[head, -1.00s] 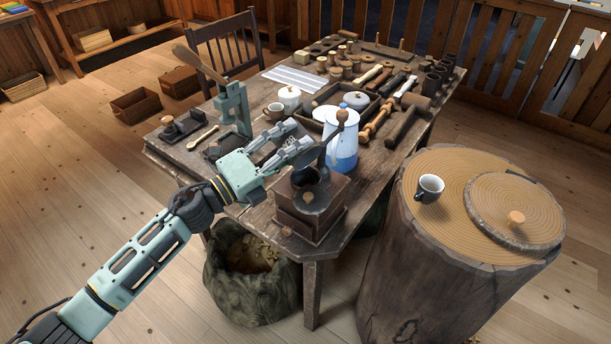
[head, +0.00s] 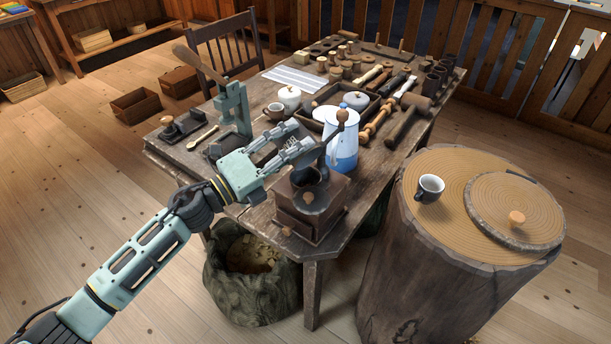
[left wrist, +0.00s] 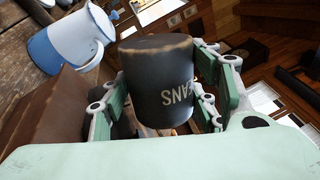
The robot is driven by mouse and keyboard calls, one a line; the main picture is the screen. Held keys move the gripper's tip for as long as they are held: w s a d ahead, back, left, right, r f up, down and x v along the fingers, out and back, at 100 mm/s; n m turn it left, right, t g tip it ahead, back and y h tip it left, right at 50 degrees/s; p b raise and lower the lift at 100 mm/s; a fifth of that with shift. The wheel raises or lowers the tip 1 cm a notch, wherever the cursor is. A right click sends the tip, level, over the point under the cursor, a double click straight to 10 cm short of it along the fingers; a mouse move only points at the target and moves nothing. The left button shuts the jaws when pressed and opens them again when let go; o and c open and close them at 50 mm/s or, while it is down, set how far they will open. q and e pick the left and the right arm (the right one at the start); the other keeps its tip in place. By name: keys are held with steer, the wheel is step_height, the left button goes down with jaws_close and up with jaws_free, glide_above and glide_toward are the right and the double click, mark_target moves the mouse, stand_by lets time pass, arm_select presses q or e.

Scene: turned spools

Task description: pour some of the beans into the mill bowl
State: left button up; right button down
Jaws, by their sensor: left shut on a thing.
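My left gripper (head: 292,152) reaches in over the mill from the left. In the left wrist view it is shut on a dark bean tin (left wrist: 158,85) with part of the word BEANS on its side. The tin lies strongly tipped compared with the upright jug; its mouth and contents are hidden. The brown wooden mill (head: 311,218) stands at the table's near corner, with a dark bowl on top and a crank with a wooden knob (head: 342,116). Tin and bowl overlap in the head view, so I cannot tell whether beans are falling. My right gripper is not in view.
A blue and white jug (head: 342,140) stands just behind the mill; it also shows in the left wrist view (left wrist: 70,40). A stump (head: 450,230) at the right bears a cup (head: 430,187) and a wooden lid. A sack (head: 250,275) sits below the table.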

arm_select(q)
steer(key=shift+s+d+r+m, duration=0.1)
steer(key=shift+s+m, duration=0.05)
steer(key=shift+m, duration=0.35)
stand_by(0.8)
